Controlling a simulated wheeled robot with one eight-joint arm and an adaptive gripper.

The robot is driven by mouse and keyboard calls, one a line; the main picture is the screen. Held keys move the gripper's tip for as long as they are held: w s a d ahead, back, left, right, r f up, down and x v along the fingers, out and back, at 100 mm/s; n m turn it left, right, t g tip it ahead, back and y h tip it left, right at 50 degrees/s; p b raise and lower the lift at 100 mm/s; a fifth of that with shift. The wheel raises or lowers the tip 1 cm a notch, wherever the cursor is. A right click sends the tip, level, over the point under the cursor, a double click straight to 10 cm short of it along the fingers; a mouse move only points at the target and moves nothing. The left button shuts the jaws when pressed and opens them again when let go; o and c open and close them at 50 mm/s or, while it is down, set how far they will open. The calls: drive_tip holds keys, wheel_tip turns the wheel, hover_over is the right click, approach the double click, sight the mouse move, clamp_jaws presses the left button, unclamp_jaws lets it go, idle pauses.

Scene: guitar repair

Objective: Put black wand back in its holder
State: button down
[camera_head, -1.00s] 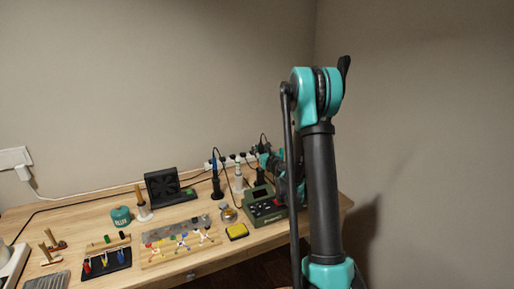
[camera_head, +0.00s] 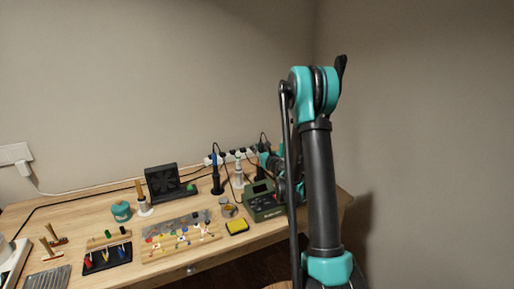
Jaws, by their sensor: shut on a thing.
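My gripper (camera_head: 265,158) is small and partly hidden behind my own arm, at the back right of the workbench. It is shut on the black wand, which shows only as a dark shape with a cable looping above it. The black holder at this spot is hard to make out behind the green soldering station. To the left stand a white wand in a white holder (camera_head: 239,178) and a blue wand in a black holder (camera_head: 217,185). I cannot tell whether the black wand touches its holder.
The green station (camera_head: 262,206) stands just in front of my gripper. A power strip (camera_head: 228,157) and cables run along the wall. A yellow sponge (camera_head: 237,227), a round tin (camera_head: 229,211), a black fan (camera_head: 165,184) and a wooden tool board (camera_head: 180,241) fill the bench.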

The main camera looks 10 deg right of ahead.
drive_tip(key=c, duration=0.7)
unclamp_jaws()
drive_tip(key=shift+r, duration=5.55)
